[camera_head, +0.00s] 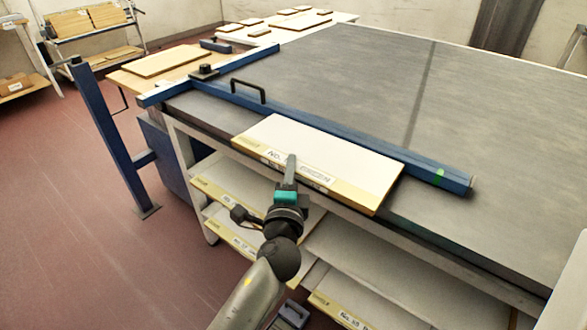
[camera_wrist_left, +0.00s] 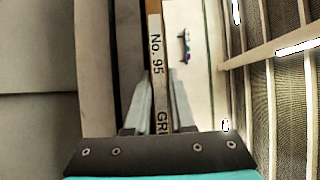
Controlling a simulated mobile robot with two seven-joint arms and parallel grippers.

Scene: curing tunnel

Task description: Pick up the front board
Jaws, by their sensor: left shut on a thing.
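The front board (camera_head: 330,152) is a flat, white-topped panel with a yellowish front edge and a label. It lies at the front of the grey table (camera_head: 345,85), its back edge along the blue rail and its front edge past the table's edge. In the left wrist view the labelled edge of the board (camera_wrist_left: 156,62) reads "No. 95". My left gripper (camera_head: 291,170) is shut on the middle of this front edge, with one finger above and one below; the wrist view shows the edge between the fingertips (camera_wrist_left: 159,85). My right gripper is not in view.
A blue rail (camera_head: 340,130) with a black handle (camera_head: 249,88) crosses the table behind the board. Shelves below hold more labelled boards (camera_head: 245,203). A blue post (camera_head: 105,135) stands at the left. The tabletop beyond the rail is clear.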

